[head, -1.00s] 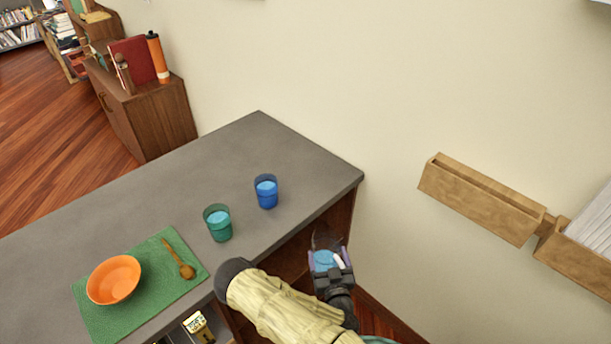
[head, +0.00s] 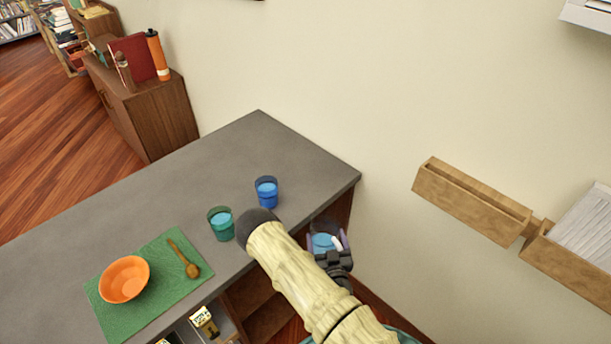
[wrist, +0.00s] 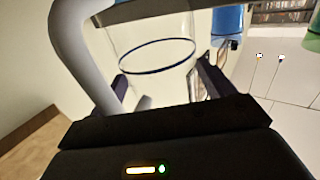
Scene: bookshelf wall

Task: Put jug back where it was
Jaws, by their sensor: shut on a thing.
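My gripper (head: 333,258) is shut on the jug (head: 322,241), a clear vessel with blue liquid and a pale handle. It holds the jug off the right end of the grey counter, in front of the wall. In the wrist view the jug (wrist: 150,55) fills the space between the fingers, with its pale handle curving at the left. On the counter stand a blue cup (head: 266,191) and a green cup (head: 221,224), both with blue liquid. The jug's base is hidden in the head view.
The grey counter (head: 240,150) is clear at its back. An orange bowl (head: 124,279) and wooden spoon (head: 184,259) lie on a green mat (head: 160,300). Wooden wall holders (head: 470,203) hang at the right. A low cabinet (head: 150,115) stands at the back left.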

